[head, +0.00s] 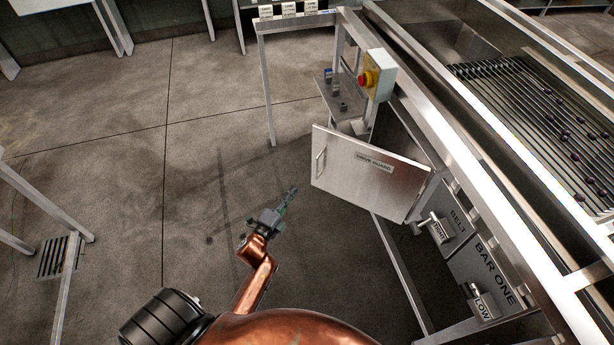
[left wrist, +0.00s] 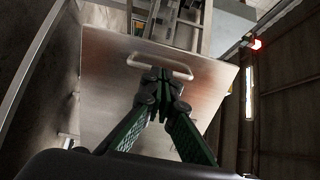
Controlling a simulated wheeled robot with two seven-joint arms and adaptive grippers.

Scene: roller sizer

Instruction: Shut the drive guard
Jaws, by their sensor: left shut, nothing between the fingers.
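The drive guard (head: 366,174) is a flat metal door panel with a label, standing swung open from the machine's side. Its hinge side is at the right, by the machine frame, and its bar handle (head: 320,163) is on the left edge. My left gripper (head: 292,191) is shut and empty, to the left of the panel and below the handle in the head view. In the left wrist view the guard (left wrist: 205,90) fills the middle, and the handle (left wrist: 160,64) lies just beyond my closed fingertips (left wrist: 161,73). Contact cannot be told. My right gripper is not in view.
The roller sizer (head: 530,110) runs along the right. A control box with a red button (head: 378,77) stands above the guard. Open floor (head: 200,130) lies to the left.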

